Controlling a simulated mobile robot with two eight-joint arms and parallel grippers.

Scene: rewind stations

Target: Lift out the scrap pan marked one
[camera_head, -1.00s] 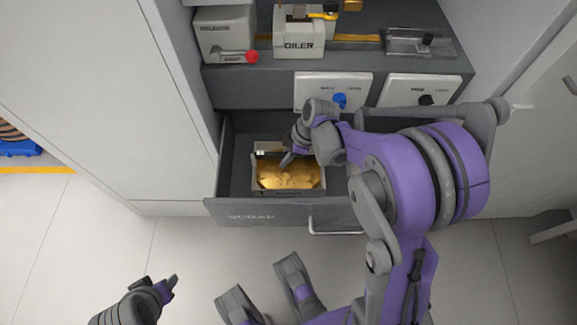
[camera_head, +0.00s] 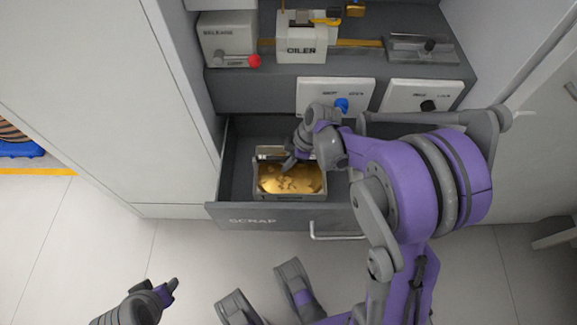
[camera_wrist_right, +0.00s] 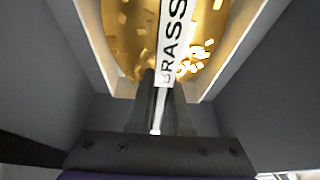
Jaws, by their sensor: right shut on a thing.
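A grey scrap pan (camera_head: 290,197) holding gold-coloured scrap (camera_head: 290,178) is inside the open drawer marked SCRAP (camera_head: 335,218). In the right wrist view my right gripper (camera_wrist_right: 160,105) is shut on a white strip of the pan marked BRASS (camera_wrist_right: 174,45). Whether the pan is clear of the drawer floor I cannot tell. No number shows on it. My left gripper (camera_head: 170,290) is low at the left, over the floor, away from the drawer; its jaw opening is unclear.
Above are a panel with a blue knob (camera_head: 341,104), a panel with a black knob (camera_head: 428,105), an OILER block (camera_head: 301,47) and a box with a red-knobbed lever (camera_head: 228,40).

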